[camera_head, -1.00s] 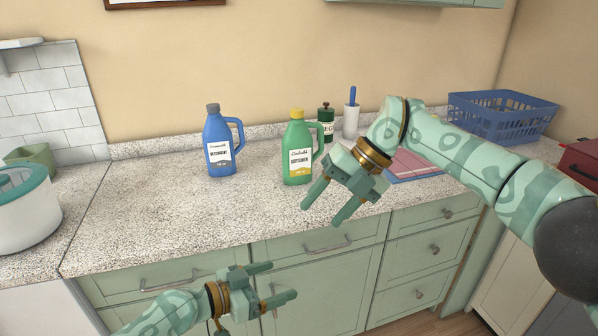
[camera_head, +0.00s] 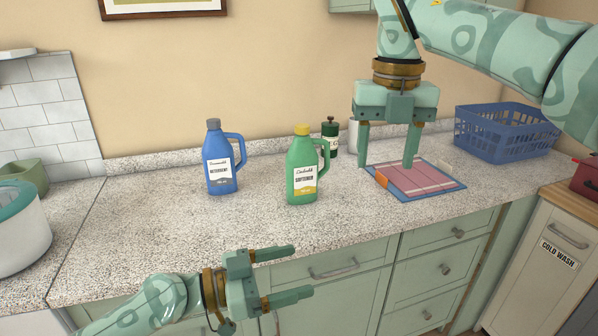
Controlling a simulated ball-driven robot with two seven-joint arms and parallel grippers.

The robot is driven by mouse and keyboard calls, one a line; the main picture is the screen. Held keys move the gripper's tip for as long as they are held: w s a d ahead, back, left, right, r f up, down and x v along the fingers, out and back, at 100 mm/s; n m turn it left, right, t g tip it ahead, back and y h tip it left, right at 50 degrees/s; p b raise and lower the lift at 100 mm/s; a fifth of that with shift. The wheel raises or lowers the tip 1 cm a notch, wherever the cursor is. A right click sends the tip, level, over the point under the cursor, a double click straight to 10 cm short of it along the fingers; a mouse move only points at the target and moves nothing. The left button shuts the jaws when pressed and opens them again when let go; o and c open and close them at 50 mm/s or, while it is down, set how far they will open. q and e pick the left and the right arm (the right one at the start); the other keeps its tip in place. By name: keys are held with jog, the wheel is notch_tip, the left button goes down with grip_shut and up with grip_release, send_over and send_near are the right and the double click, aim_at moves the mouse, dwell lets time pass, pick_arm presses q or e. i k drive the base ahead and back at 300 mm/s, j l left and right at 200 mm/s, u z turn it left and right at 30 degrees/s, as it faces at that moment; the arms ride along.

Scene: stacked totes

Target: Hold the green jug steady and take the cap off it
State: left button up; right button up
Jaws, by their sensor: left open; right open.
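The green jug (camera_head: 302,176) stands upright on the speckled counter, with a yellow cap (camera_head: 302,130) on its top and its handle on the right. My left gripper (camera_head: 303,271) is open and empty in front of the counter's front edge, below and nearer than the jug. My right gripper (camera_head: 388,166) is open and points down, to the right of the jug, over the pink and blue mat. Neither gripper touches the jug.
A blue jug (camera_head: 219,172) with a grey cap stands left of the green one. A dark green bottle (camera_head: 329,138) is close behind it. A pink and blue mat (camera_head: 447,184) and a blue basket (camera_head: 487,141) are at right.

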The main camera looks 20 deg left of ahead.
aim_at(303, 176)
jog(key=i+j, duration=1.1)
